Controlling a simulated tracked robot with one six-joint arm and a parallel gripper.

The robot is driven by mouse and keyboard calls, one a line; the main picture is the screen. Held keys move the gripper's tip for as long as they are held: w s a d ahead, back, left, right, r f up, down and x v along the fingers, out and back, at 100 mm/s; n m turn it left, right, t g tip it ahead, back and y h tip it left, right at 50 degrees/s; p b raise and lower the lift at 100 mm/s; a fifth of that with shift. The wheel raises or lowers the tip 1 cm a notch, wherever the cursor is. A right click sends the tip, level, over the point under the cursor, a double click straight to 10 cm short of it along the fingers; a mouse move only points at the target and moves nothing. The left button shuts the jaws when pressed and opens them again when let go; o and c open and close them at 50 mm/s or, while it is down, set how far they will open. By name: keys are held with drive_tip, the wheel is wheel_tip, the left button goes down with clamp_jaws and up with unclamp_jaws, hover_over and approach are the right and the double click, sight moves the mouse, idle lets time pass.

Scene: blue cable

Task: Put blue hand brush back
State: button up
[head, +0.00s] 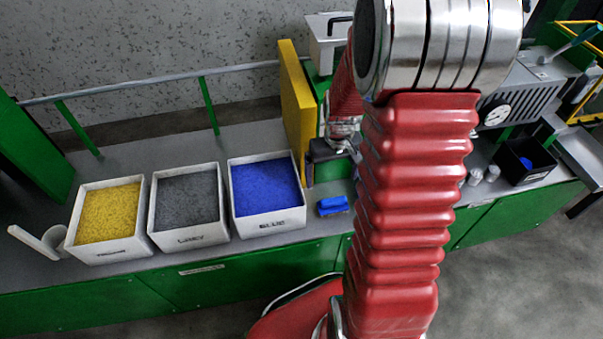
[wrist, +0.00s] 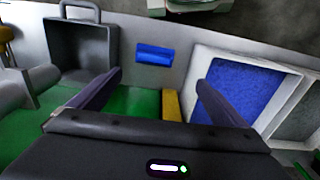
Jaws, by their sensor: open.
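The blue hand brush (head: 333,205) lies on the grey bench, just right of the bin of blue granules. It also shows in the wrist view (wrist: 155,54), beyond my fingertips and between their lines. My gripper (head: 328,158) is beside the yellow panel, behind the brush in the head view, and partly hidden by my red arm. In the wrist view my gripper (wrist: 160,80) has its two dark fingers wide apart, with nothing between them. The brush is clear of both fingers.
White bins of yellow (head: 108,212), grey (head: 187,198) and blue granules (head: 265,187) stand in a row at left. The yellow panel (head: 297,110) stands close to my gripper. A dark handled box (wrist: 82,50) is left in the wrist view. A black bin (head: 525,162) stands far right.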

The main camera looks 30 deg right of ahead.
drive_tip(key=s+a+r+n+t, duration=0.1)
drive_tip(key=a+r, duration=0.4)
drive_tip(key=r, duration=0.2)
drive_tip(key=s+a+r+t, duration=0.1)
drive_tip(key=a+r, duration=0.3)
drive_tip(key=r, duration=0.4)
drive_tip(key=s+a+r+n+t, duration=0.1)
drive_tip(key=s+a+r+t, duration=0.2)
drive_tip(key=s+a+r, duration=0.6)
drive_tip(key=shift+s+a+r+n, duration=0.15)
drive_tip(key=shift+s+r+n, duration=0.2)
drive_tip(key=shift+s, duration=0.2)
drive_tip(key=shift+c, duration=0.7)
